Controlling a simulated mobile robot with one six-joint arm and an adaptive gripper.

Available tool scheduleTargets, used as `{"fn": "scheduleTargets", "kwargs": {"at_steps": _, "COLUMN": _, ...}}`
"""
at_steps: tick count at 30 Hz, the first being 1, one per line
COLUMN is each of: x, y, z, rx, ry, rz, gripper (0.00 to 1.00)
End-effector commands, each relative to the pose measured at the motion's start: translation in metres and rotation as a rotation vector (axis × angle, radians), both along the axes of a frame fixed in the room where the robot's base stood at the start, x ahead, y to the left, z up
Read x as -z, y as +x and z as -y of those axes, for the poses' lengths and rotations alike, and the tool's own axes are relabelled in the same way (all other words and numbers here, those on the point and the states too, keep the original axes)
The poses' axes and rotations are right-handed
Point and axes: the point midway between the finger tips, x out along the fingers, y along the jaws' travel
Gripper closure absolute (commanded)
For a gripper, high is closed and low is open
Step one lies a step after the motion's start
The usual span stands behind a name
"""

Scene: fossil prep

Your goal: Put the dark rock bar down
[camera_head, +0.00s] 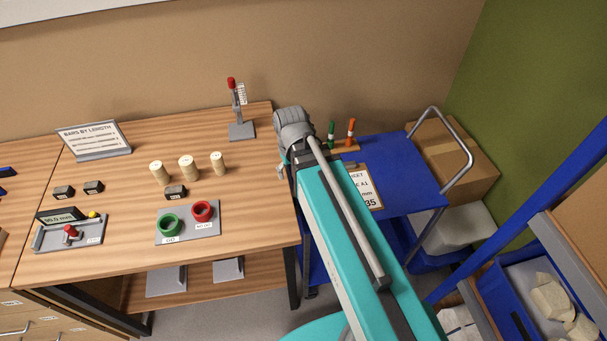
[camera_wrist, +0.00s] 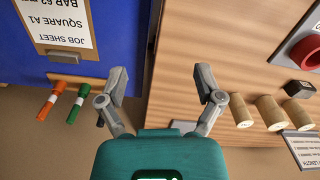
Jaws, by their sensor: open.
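Several small dark bars lie on the wooden table: one (camera_head: 175,192) beside the cream cylinders, and two, a left one (camera_head: 63,192) and a right one (camera_head: 93,187), behind the gauge. I cannot tell which is the task's bar. The one by the cylinders seems to show at the right edge of the wrist view (camera_wrist: 298,89). My gripper (camera_wrist: 161,82) is open, with nothing between its fingers. It is over the table's right edge, beside the blue cart, apart from the bars. In the head view my arm partly hides it (camera_head: 283,170).
A grey plate (camera_head: 188,236) with green and red rings is at the table's front. Several cream cylinders (camera_head: 188,167) stand behind it. A toggle clamp (camera_head: 240,130) stands at the back right. The blue cart (camera_head: 403,170) holds a job sheet (camera_wrist: 60,20) and markers. The table's right part is clear.

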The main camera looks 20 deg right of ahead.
Motion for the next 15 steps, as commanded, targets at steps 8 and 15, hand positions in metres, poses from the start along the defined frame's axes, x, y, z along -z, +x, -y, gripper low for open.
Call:
{"fn": "scheduleTargets", "kwargs": {"at_steps": 8, "x": 0.000, "y": -0.024, "z": 0.026, "rx": 0.137, "ry": 0.000, "rz": 0.000, "gripper": 0.15}}
{"fn": "scheduleTargets", "kwargs": {"at_steps": 15, "x": 0.000, "y": -0.023, "z": 0.026, "rx": 0.139, "ry": 0.000, "rz": 0.000, "gripper": 0.15}}
